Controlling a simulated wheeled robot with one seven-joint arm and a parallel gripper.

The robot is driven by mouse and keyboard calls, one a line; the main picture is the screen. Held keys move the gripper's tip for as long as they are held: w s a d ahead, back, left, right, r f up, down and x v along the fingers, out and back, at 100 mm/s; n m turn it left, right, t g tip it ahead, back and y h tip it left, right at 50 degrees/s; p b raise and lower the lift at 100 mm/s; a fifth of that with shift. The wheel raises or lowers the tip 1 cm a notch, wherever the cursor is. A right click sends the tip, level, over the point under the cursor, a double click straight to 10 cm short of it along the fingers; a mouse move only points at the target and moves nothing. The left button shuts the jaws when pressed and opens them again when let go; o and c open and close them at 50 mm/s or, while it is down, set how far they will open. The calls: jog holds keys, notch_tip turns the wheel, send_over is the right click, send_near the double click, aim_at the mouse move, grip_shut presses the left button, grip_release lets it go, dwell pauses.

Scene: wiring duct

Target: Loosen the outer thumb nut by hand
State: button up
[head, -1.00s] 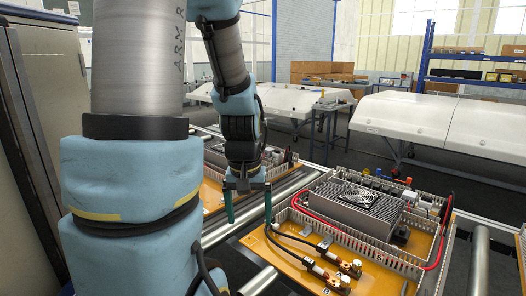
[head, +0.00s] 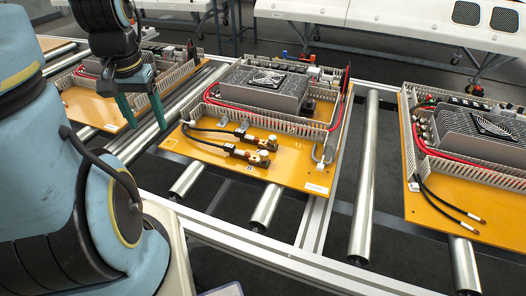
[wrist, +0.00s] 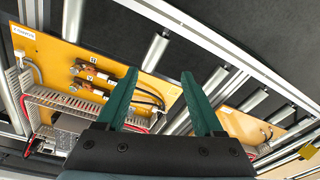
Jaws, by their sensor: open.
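Two cable terminals with copper-coloured and dark fittings sit at the near part of the middle orange board (head: 215,157): a nearer terminal (head: 256,158) and a farther terminal (head: 266,144). A black cable runs into each from the left. The thumb nuts are too small to tell apart from the fittings. In the wrist view the terminals (wrist: 88,70) show left of my fingers. My gripper (head: 148,126) is open and empty, pointing down beyond the left corner of that board, apart from the terminals. Its two green fingers also show in the wrist view (wrist: 158,74).
A grey fan unit (head: 262,86) and slotted ducts (head: 268,122) with a red cable stand on the board's far part. Other orange boards lie left and right (head: 455,205). Metal rollers (head: 365,190) and frame rails lie between. White casings stand behind.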

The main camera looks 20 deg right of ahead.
jog(key=d+f+m, duration=0.1)
jog(key=d+m, duration=0.1)
jog(key=m, duration=0.1)
jog(key=w+d+f+m, duration=0.1)
jog(key=d+m, duration=0.1)
jog(key=w+d+f+m+g, duration=0.1)
jog(key=m, duration=0.2)
jog(key=shift+w+d+f+m+y, duration=0.2)
jog(key=shift+d+m+y, duration=0.1)
jog(key=shift+d, duration=0.1)
jog(key=shift+c, duration=0.2)
jog(key=m, duration=2.5)
send_over(264, 152)
notch_tip(264, 152, down, 8)
jog(key=f, duration=0.1)
notch_tip(264, 152, down, 10)
jog(key=shift+r+p, duration=0.1)
jog(key=shift+p, duration=0.2)
grip_shut()
